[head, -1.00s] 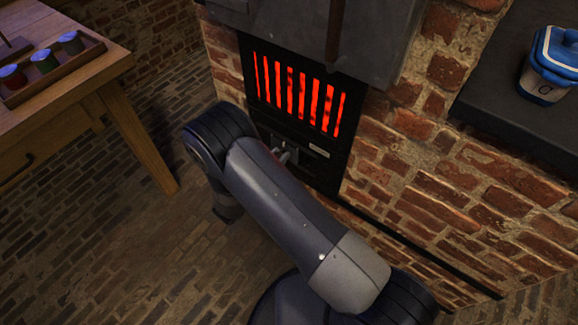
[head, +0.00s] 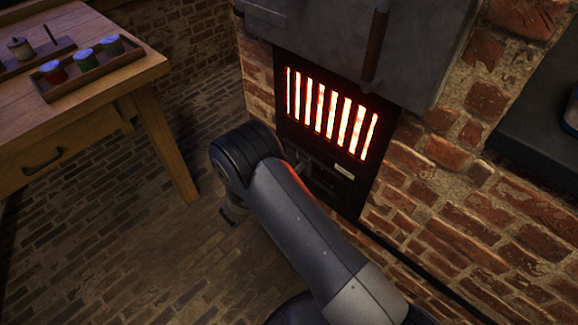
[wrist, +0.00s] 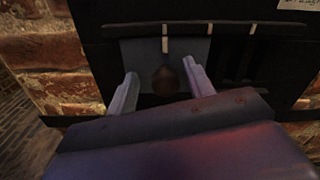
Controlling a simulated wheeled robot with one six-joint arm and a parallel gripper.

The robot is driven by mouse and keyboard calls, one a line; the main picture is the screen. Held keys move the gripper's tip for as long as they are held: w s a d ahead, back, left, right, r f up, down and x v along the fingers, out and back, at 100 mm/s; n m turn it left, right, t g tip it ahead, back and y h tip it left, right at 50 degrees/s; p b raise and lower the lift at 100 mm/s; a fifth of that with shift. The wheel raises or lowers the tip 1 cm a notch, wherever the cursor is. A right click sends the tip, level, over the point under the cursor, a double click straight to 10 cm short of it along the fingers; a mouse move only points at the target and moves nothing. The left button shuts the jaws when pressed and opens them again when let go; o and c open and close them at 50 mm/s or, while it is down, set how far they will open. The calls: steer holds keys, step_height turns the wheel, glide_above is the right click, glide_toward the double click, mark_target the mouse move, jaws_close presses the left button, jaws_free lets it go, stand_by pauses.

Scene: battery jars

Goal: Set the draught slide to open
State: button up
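The draught slide (wrist: 139,54) is a grey plate with a round dark knob (wrist: 166,80), set in the black front of the furnace. In the wrist view the white line on the plate lines up with the leftmost of several white marks (wrist: 165,29) above it. My gripper (wrist: 160,68) is open, with one finger on each side of the knob and a gap visible on both sides. In the head view my arm hides most of the slide. The furnace grate (head: 330,112) above it glows bright orange-white.
A wooden table (head: 150,72) with a tray (head: 92,78) of several small jars stands at the left. Brick wall (head: 440,190) flanks the furnace, and a dark ledge (head: 545,140) is at the right. A partly cut-off label (wrist: 300,4) sits right of the marks.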

steer(key=p+v, duration=0.1)
steer(key=v, duration=0.9)
steer(key=shift+s+a+p, duration=0.25)
steer(key=shift+s+p, duration=0.05)
steer(key=shift+s, duration=0.05)
steer(key=shift+w, duration=0.1)
steer(key=b+x, duration=0.1)
steer(key=x, duration=1)
steer(key=shift+d+b, duration=0.2)
steer(key=shift+b, duration=0.15)
steer(key=shift+s+d, duration=0.25)
steer(key=shift+s, duration=0.2)
steer(key=shift+s+f, duration=0.1)
steer(key=shift+f, duration=0.05)
